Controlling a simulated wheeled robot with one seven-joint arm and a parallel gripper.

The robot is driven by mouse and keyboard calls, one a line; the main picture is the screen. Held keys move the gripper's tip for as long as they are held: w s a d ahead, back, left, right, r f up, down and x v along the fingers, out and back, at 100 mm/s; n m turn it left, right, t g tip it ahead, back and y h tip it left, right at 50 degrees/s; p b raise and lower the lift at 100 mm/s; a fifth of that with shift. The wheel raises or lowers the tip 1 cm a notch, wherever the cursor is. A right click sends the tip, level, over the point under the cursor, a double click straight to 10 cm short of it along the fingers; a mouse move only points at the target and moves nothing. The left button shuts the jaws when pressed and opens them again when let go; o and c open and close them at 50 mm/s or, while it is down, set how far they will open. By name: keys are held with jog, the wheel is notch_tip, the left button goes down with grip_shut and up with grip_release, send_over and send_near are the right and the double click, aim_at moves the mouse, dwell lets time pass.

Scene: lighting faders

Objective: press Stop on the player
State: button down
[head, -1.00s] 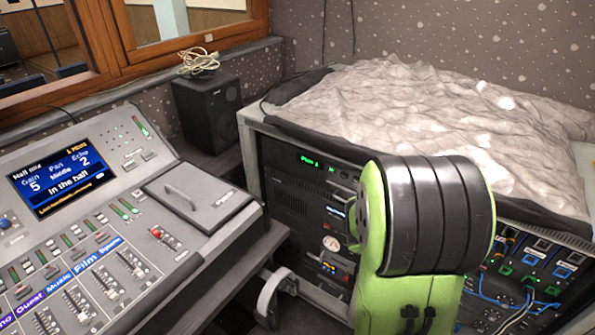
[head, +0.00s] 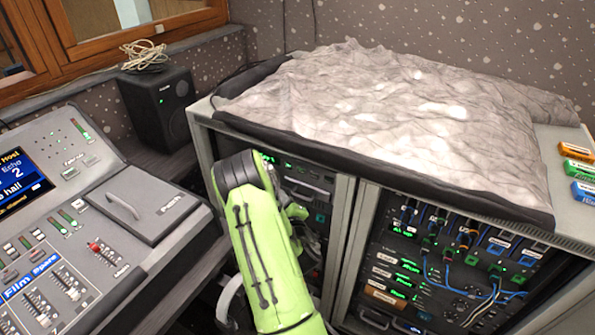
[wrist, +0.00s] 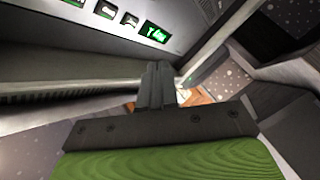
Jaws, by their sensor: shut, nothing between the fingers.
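The player is a dark unit at the top of the left rack bay. In the head view my green arm covers much of it, and part of its front (head: 312,178) shows to the right of the arm. In the wrist view a grey panel with a small green-lit display (wrist: 156,32) and a row of small dark keys (wrist: 129,18) shows, tilted. I cannot read which key is Stop. My gripper (wrist: 157,68) is shut and empty, its fingertips just below the display in the picture and apparently short of the panel. The head view hides the fingertips behind my arm.
The mixing desk (head: 160,258) stands left of the rack, with a black speaker (head: 160,108) behind it. The right bay holds a patch panel (head: 455,235) with blue cables.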

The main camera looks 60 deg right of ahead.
aim_at(301, 171)
jog(key=d+p, duration=0.7)
jog(key=d, duration=0.1)
jog(key=shift+w+d, duration=0.25)
jog(key=shift+w, duration=0.1)
jog(key=shift+d+r+p, duration=0.1)
jog(key=shift+p, duration=0.25)
dwell(1.2)
jog(key=shift+d, duration=0.3)
jog(key=shift+d+p, duration=0.35)
dwell(0.6)
jog(key=shift+a, duration=0.15)
jog(key=shift+a+b, duration=0.4)
jog(key=shift+a, duration=0.2)
